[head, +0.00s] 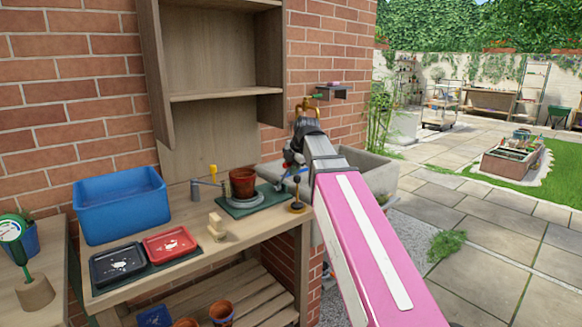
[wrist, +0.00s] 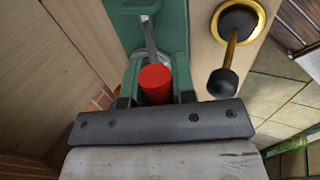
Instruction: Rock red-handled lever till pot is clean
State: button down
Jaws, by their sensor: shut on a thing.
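A terracotta pot (head: 243,182) stands upright on a round grey disc on a green base (head: 228,208) on the wooden bench. Whether dirt is left on the pot is too small to tell. My gripper (head: 290,166) is at the right end of the base. In the wrist view my gripper (wrist: 157,78) is shut on the red handle (wrist: 156,86), with one finger on each side. The lever's grey metal rod (wrist: 150,38) runs from the handle to the green base (wrist: 172,25). The pot is out of the wrist view.
A black-knobbed post on a brass foot (head: 297,206) stands close to the right of my gripper. A wooden block-like brush (head: 216,226), red tray (head: 169,244), black tray (head: 118,264) and blue tub (head: 122,207) are further left. A stone sink (head: 372,170) is behind my arm.

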jog(key=shift+s+d+f, duration=0.1)
jog(key=shift+s, duration=0.05)
jog(key=c, duration=1)
grip_release()
jog(key=shift+o, duration=0.2)
jog(key=shift+r, duration=0.4)
jog(key=v, duration=1)
